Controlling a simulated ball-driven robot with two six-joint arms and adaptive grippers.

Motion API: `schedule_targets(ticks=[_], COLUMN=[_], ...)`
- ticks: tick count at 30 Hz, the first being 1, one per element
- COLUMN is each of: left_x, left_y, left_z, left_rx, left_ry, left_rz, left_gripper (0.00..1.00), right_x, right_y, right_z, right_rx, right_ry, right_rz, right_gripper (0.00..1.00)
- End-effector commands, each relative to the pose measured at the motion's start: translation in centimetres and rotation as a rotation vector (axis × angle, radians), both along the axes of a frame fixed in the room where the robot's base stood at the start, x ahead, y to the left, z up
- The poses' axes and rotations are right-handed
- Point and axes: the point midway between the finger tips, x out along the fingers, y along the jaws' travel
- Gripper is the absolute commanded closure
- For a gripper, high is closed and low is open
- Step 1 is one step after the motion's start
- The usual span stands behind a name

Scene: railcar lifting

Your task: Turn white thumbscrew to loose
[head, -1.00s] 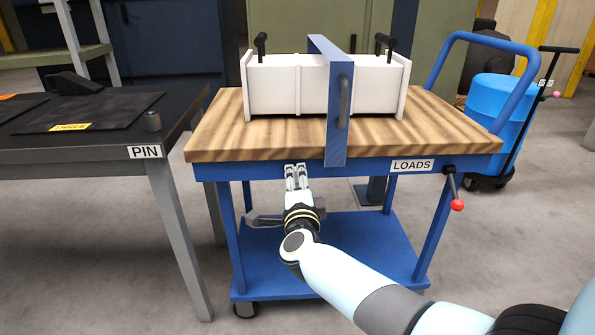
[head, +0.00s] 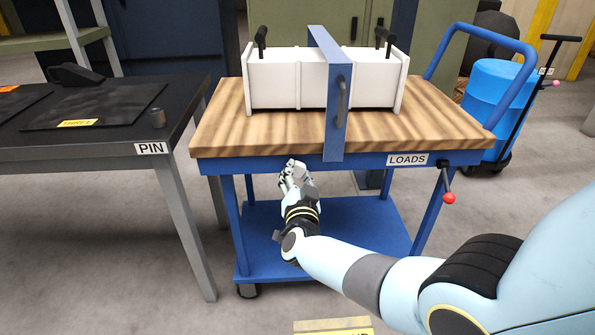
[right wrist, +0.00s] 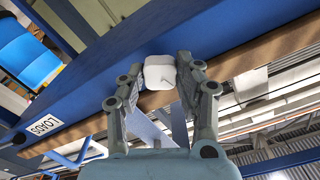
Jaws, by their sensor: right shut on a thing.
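The white thumbscrew (right wrist: 159,73) is a small rounded white knob at the front edge of the blue cart, seen in the right wrist view. My right gripper (head: 291,170) is at the cart's front edge, left of the upright blue strap, with its fingers shut on the thumbscrew's two sides. In the head view the gripper mostly hides the thumbscrew. My left gripper is in neither view now.
The blue cart has a wooden top (head: 240,130) bearing a white box (head: 275,85) with black handles, crossed by a blue strap (head: 333,120). A red-tipped lever (head: 448,185) hangs at the right. A black table (head: 80,145) stands at the left.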

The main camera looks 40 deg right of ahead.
Motion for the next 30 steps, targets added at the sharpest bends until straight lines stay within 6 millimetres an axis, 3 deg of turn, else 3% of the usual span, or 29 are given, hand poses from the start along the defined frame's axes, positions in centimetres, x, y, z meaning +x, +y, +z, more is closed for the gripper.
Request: schedule_targets(ticks=[30], left_x=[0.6], left_y=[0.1], left_z=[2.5], left_rx=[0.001], left_ry=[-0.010], left_rz=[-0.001], left_gripper=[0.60], right_x=[-0.3], right_y=[-0.1], right_z=[-0.3], right_rx=[-0.797], right_ry=[0.496], right_rz=[0.005], right_gripper=[0.98])
